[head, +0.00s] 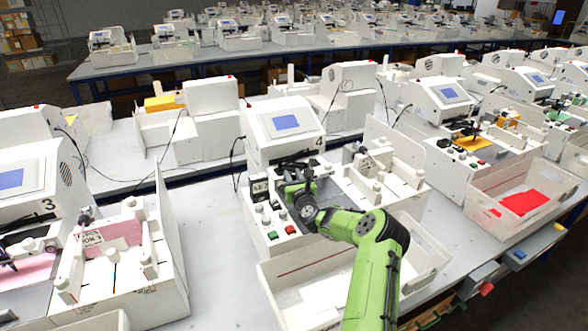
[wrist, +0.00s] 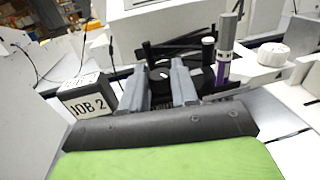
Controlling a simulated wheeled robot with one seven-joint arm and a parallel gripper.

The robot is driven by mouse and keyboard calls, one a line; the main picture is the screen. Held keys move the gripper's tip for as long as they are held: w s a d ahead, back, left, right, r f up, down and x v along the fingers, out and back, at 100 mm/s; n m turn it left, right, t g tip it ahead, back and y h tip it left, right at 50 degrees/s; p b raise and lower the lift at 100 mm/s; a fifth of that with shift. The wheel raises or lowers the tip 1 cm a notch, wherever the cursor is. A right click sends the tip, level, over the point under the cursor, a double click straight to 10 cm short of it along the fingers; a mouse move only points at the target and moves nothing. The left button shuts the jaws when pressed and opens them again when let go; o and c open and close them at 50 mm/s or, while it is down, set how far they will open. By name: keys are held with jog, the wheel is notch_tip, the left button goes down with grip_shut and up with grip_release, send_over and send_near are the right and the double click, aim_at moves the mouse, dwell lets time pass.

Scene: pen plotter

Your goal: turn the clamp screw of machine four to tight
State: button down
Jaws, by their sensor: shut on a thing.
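Machine four (head: 285,122) is the white plotter with a blue screen and a "4" on its side, in the middle of the head view. My gripper (head: 298,180) reaches over its bed at the pen carriage. In the wrist view my gripper (wrist: 160,82) has its two grey fingers on either side of a small black round knob (wrist: 160,73), which appears to be the clamp screw. The fingers are shut on it. A grey and purple pen (wrist: 224,55) stands upright just right of the fingers. The knob's lower part is hidden, and how far it is turned cannot be told.
A dark "JOB 2" block (wrist: 88,97) stands left of the fingers. Green and red buttons (head: 282,234) line machine four's front panel. An empty white tray (head: 300,280) is in front. Machine three (head: 30,185) stands left, with bare table (head: 208,235) between.

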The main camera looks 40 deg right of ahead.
jog(key=m+g+h+p, duration=0.1)
jog(key=m+h+p, duration=0.1)
jog(key=m+g+h+p, duration=0.1)
jog(key=h, duration=0.1)
jog(key=shift+w+a+r+g, duration=0.15)
jog(key=shift+a+r+g, duration=0.05)
jog(key=shift+a+g, duration=0.1)
jog(key=shift+w+a+f+m+g+h+p, duration=0.1)
jog(key=shift+f+m+g+h+p, duration=0.05)
jog(key=shift+m+g+h+p, duration=0.75)
jog(key=m+g+h, duration=0.1)
jog(key=m+g+h+b, duration=0.1)
jog(key=g, duration=0.1)
jog(key=shift+w+f+m+g, duration=0.2)
jog(key=shift+f+m+g, duration=0.1)
jog(key=m+g+h+b, duration=0.1)
jog(key=m+g+b, duration=0.1)
jog(key=g+b, duration=0.1)
jog(key=shift+w+a+f+h+b, duration=0.1)
jog(key=shift+h+b, duration=0.25)
jog(key=shift+h, duration=0.05)
jog(key=m+g+b, duration=0.1)
jog(key=b, duration=0.1)
jog(key=shift+g+b, duration=0.3)
jog(key=shift+b, duration=0.3)
jog(key=shift+w+r+m+g+h+b, duration=0.1)
jog(key=shift+r+m+g+h+b, duration=0.2)
jog(key=shift+r+m+g, duration=0.15)
